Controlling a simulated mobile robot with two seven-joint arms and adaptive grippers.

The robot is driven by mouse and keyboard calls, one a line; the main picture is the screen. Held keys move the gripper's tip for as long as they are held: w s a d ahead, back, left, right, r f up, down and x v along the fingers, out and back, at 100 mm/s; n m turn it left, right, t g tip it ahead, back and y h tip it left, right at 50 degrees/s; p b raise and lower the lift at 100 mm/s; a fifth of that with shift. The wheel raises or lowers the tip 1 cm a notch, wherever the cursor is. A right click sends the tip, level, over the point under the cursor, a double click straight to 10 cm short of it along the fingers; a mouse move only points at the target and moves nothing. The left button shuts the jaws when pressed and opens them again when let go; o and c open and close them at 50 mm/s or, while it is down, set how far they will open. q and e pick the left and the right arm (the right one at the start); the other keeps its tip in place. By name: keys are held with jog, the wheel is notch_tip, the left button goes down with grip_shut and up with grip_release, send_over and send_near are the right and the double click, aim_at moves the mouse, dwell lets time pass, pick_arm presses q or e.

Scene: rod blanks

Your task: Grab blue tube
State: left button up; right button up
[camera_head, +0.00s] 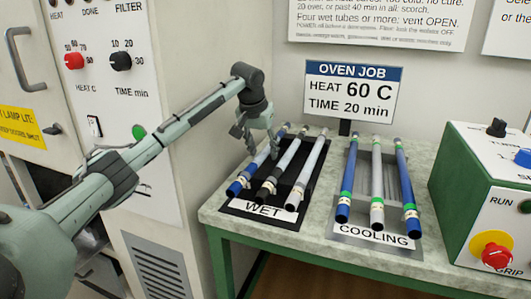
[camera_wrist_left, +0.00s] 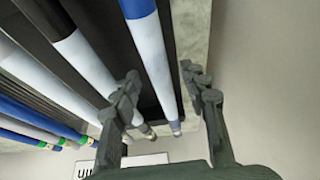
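In the head view, a blue-ended tube (camera_head: 241,185) with a pale middle lies at the left of the black wet tray (camera_head: 232,205). My left gripper (camera_head: 254,146) is over the tube's far half, fingers pointing down. In the left wrist view, the same tube (camera_wrist_left: 150,48) runs between the two spread fingers of my open gripper (camera_wrist_left: 159,72). I cannot tell whether either finger touches it. Two more blue tubes with green bands, left (camera_head: 347,185) and right (camera_head: 406,185), lie in the grey cooling tray (camera_head: 350,230). My right gripper is not in view.
A black-ended tube (camera_head: 268,187) and a grey tube (camera_head: 306,175) lie close beside the wet blue one. Another grey tube (camera_head: 377,185) lies between the cooling blue ones. The oven job sign (camera_head: 352,90) stands behind; a green machine (camera_head: 465,190) is at right.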

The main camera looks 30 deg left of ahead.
pick_arm(q)
grip_shut()
